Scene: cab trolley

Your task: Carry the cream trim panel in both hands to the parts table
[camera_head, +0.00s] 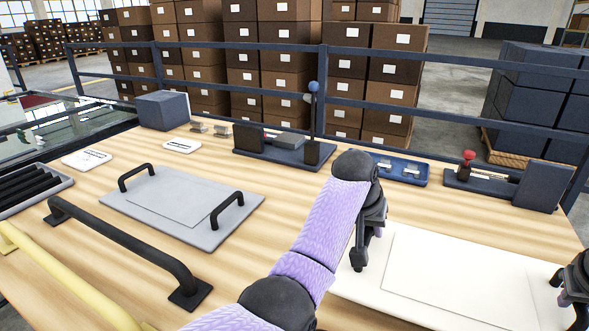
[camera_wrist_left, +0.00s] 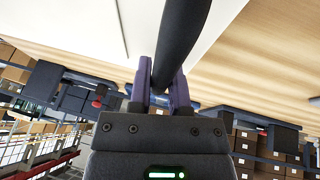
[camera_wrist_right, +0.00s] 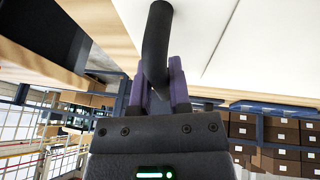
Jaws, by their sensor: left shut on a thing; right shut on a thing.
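The cream trim panel (camera_head: 460,275) lies flat at the lower right of the head view, over the wooden table top. I cannot tell whether it touches the wood. My left gripper (camera_head: 361,256) is at the panel's left end, shut on a black bar handle, which shows between the fingers in the left wrist view (camera_wrist_left: 181,42). My right gripper (camera_head: 571,289) is at the panel's right end, partly cut off by the frame edge. It is shut on the other black handle, seen in the right wrist view (camera_wrist_right: 157,45).
A grey panel with black handles (camera_head: 160,215) lies on the table to the left. A black bar (camera_head: 125,245) and a yellow bar (camera_head: 65,280) lie nearer. Blue tray (camera_head: 400,170), fixtures and a dark block (camera_head: 163,110) line the back, before a blue railing (camera_head: 450,60).

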